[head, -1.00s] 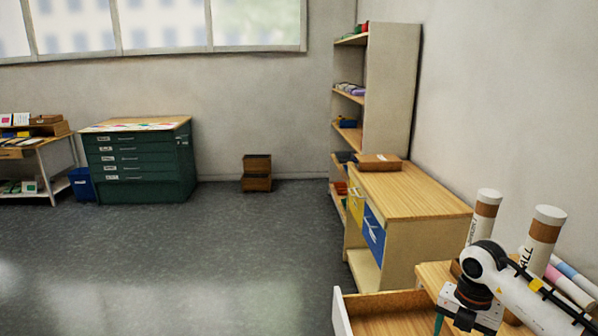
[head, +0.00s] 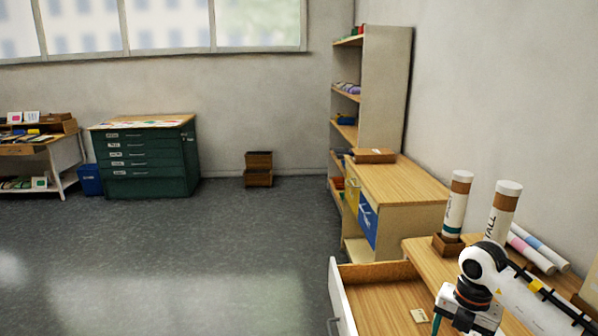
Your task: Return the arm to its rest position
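My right arm (head: 510,290) comes in from the lower right, white with black joints. Its wrist hangs over the wooden table beside an open drawer. The gripper end is at the bottom edge of the view; one teal finger part shows, and the fingertips are cut off, so I cannot tell whether it is open or shut. My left gripper is not in view.
The open drawer (head: 375,272) juts out left of the arm, with a small tan card (head: 419,315) inside. Two upright tubes (head: 458,205) (head: 502,212) and rolled papers (head: 538,248) stand or lie behind the arm. The floor at left is clear.

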